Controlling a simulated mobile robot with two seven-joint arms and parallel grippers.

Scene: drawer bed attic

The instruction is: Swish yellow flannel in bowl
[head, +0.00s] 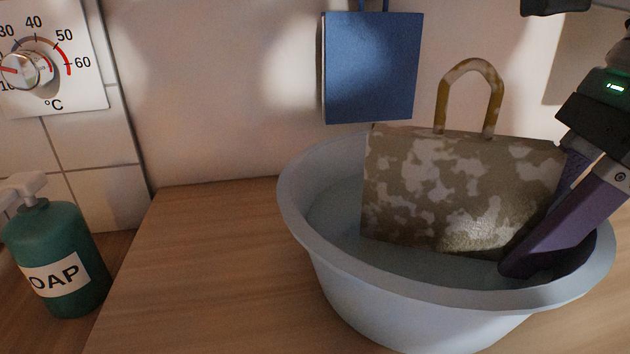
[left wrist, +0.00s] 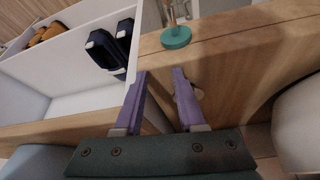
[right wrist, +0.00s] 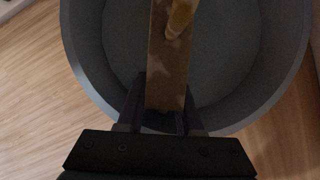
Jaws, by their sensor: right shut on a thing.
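A pale blue-grey bowl (head: 345,290) stands on the wooden counter and holds water (head: 335,220). The flannel (head: 455,195), mottled tan and olive with pale patches and a yellowish loop on top, stands upright in the bowl with its lower edge at the water. My right gripper (head: 530,215) comes in from the right and is shut on the flannel's right side. In the right wrist view the flannel (right wrist: 168,65) shows edge-on between the fingers, over the bowl (right wrist: 85,60). My left gripper (left wrist: 160,75) is open and empty, away from the bowl.
A blue flannel (head: 370,70) hangs on the wall behind the bowl. A green soap bottle (head: 65,255) stands at the left, below a temperature dial (head: 28,70). The counter between bottle and bowl is clear. A white box (left wrist: 60,105) and green disc (left wrist: 176,37) lie near my left gripper.

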